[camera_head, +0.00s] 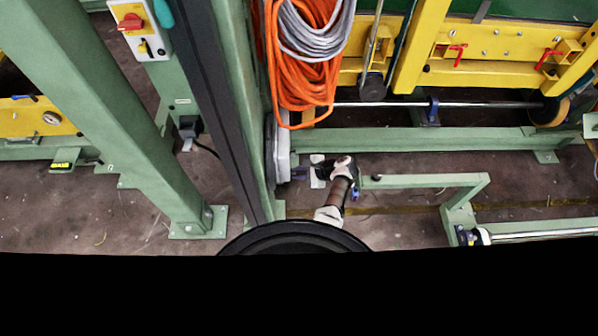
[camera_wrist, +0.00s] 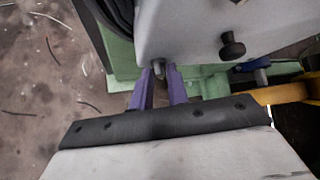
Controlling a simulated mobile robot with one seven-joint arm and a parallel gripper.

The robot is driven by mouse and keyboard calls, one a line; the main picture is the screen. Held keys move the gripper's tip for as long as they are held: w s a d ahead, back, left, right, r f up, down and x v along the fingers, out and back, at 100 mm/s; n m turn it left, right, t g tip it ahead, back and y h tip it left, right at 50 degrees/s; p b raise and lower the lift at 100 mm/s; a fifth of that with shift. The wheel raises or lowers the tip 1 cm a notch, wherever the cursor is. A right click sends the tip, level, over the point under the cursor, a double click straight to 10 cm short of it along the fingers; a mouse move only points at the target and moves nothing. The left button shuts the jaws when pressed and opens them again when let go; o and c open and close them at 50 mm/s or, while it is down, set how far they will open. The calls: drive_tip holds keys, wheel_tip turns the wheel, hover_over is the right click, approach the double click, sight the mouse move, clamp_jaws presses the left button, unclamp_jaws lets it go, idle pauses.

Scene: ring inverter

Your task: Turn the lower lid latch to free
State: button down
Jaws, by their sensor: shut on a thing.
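A light grey box (camera_wrist: 185,28) fills the upper middle of the wrist view. In the head view the grey box (camera_head: 283,152) is seen edge-on, fixed to a green post. The lower lid latch (camera_wrist: 158,67) is a small dark piece at the box's lower edge. My gripper (camera_wrist: 160,77) has its two purple fingers on either side of this latch, shut on it. The fingers hide part of the latch, and its exact angle cannot be told. In the head view my gripper (camera_head: 299,173) reaches the box from the right, and its fingertips are hard to make out.
A black knob (camera_wrist: 232,45) stands out from the box, right of the latch. A green rail (camera_head: 425,181) lies right of my arm. Orange cable (camera_head: 305,85) hangs above the box. A green post (camera_head: 240,80) stands at left. Brown floor (camera_head: 390,220) is open below the rail.

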drive_tip(key=shift+w+m+g+b, duration=0.2)
drive_tip(key=shift+m+g+b, duration=0.35)
drive_tip(key=shift+g, duration=0.4)
drive_tip(key=shift+w+m+g+b, duration=0.2)
drive_tip(key=shift+m+g+b, duration=0.35)
drive_tip(key=shift+g, duration=0.4)
drive_tip(key=c, duration=1.5)
unclamp_jaws()
drive_tip(key=shift+c, duration=0.2)
drive_tip(key=shift+r, duration=0.1)
drive_tip(key=v, duration=1.3)
drive_tip(key=shift+w+d+r, duration=0.15)
drive_tip(key=shift+r, duration=0.2)
